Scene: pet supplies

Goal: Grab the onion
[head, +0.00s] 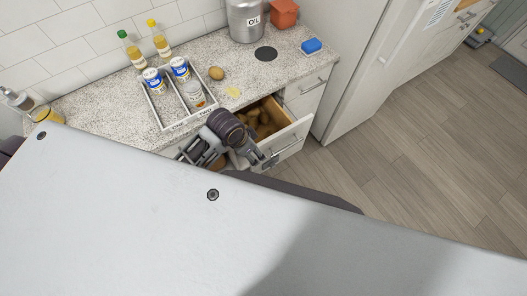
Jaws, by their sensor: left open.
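I cannot identify the onion for certain. A small round brown vegetable (217,73) lies on the counter right of the divided tray; it may be an onion or a potato. Several brown, rounded vegetables (262,118) lie in the open drawer (296,132) below the counter edge. My left gripper (271,159) is open, low at the outer front of this drawer by its handle, apart from the vegetable on the counter. My dark wrist hides the drawer's left part. My right gripper is not in view.
Two oil bottles (160,40) stand by the wall. A metal oil canister (245,20), an orange pot (284,13) and a blue sponge (311,46) are farther right. Open wooden floor (400,160) lies to the right.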

